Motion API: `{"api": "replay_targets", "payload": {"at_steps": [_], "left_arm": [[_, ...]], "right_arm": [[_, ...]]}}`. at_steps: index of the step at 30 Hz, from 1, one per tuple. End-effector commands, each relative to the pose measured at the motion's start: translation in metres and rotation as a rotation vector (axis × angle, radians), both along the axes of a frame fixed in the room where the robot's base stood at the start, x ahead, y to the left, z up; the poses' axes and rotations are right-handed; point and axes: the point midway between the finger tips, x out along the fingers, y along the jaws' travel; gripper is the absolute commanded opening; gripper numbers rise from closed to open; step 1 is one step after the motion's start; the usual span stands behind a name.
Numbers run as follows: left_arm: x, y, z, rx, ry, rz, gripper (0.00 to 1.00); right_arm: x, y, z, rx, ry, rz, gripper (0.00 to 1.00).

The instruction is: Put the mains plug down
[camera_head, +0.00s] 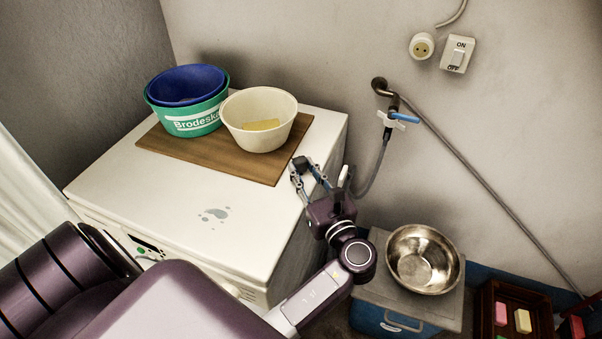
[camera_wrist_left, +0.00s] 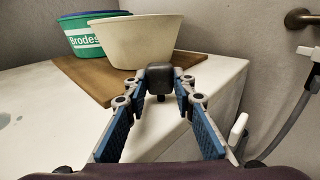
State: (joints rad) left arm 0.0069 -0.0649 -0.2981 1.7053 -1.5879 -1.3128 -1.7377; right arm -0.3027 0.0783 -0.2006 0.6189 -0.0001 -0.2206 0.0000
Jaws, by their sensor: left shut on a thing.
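The mains plug (camera_wrist_left: 159,80) is a small black block with a stub pointing down, held between the fingertips of my left gripper (camera_wrist_left: 160,92). In the head view the dark plug (camera_head: 301,163) shows at the fingertips of the left gripper (camera_head: 307,171), by the right edge of the white washing machine top (camera_head: 175,205) and the front right corner of the wooden board (camera_head: 190,156). I cannot tell whether the plug touches the surface. My right gripper is not in view.
A cream bowl (camera_head: 275,135) and a green tub (camera_head: 185,127) with a blue basin (camera_head: 187,82) stand on the board. The machine's front top is clear. A wall socket (camera_head: 422,46), switch (camera_head: 458,53), tap (camera_head: 390,98) and steel bowl (camera_head: 424,259) are at right.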

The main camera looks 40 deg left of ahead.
Motion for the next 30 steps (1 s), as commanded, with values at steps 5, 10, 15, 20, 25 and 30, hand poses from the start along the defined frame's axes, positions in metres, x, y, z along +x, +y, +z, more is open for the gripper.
{"api": "replay_targets", "payload": {"at_steps": [5,10,15,20,25,30], "left_arm": [[-0.001,-0.002,-0.001,0.000,-0.001,0.001,0.00],[-0.001,-0.002,-0.002,0.001,-0.001,0.001,0.00],[-0.001,-0.002,-0.008,0.000,-0.001,0.001,0.00],[-0.001,-0.002,-0.013,0.001,-0.001,0.001,0.00],[-0.001,-0.002,-0.014,0.000,0.000,0.001,0.34],[-0.001,-0.002,-0.014,0.000,0.000,0.001,0.41]], "right_arm": [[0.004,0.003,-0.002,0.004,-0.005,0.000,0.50],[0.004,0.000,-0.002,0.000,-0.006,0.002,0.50],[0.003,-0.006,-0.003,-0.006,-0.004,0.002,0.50],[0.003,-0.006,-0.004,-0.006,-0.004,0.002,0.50],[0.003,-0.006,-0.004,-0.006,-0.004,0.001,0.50],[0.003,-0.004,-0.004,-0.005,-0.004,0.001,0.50]]}}
